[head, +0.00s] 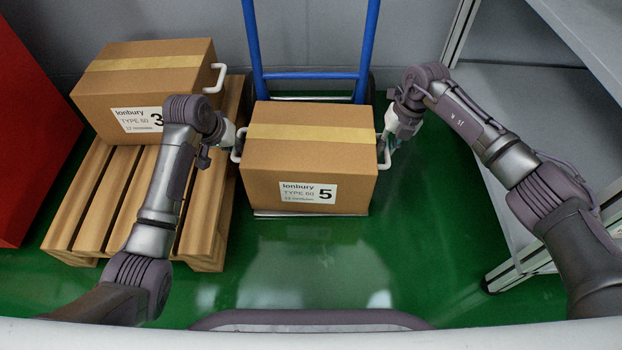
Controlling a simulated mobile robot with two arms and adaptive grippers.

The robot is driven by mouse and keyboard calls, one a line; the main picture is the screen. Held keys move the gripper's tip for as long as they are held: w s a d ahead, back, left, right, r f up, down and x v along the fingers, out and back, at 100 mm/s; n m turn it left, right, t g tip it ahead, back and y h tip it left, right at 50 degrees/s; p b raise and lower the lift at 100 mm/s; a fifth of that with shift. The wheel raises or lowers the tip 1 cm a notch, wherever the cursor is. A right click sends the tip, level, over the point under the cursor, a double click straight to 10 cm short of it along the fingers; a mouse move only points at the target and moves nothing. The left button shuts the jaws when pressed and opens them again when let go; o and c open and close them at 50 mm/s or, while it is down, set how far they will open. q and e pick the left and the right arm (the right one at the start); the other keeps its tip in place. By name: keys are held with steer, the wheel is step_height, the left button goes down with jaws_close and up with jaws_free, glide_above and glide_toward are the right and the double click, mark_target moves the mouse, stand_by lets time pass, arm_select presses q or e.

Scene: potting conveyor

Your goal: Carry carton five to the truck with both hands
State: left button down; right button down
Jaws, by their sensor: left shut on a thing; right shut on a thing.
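Carton five (262,178) is a brown box with a tan tape strip and a white label reading 5. It is at the centre of the head view, in front of the blue hand truck (364,50), over the truck's metal toe plate (300,214). Whether it rests on the plate or hangs just above it I cannot tell. My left gripper (238,146) is shut on the white handle at the carton's left side. My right gripper (385,144) is shut on the white handle at its right side. The fingertips are partly hidden.
Carton 3 (102,98) sits on a wooden pallet (88,202) at the left. A red block (30,130) stands at the far left. A grey shelf (520,110) stands at the right. The green floor (310,262) in front of carton five is clear.

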arm_select(q)
steer(key=c, duration=1.2)
jaws_free()
arm_select(e)
steer(key=c, duration=1.2)
jaws_free()
arm_select(q)
steer(key=shift+r, duration=0.1)
arm_select(e)
steer(key=shift+r, duration=0.1)
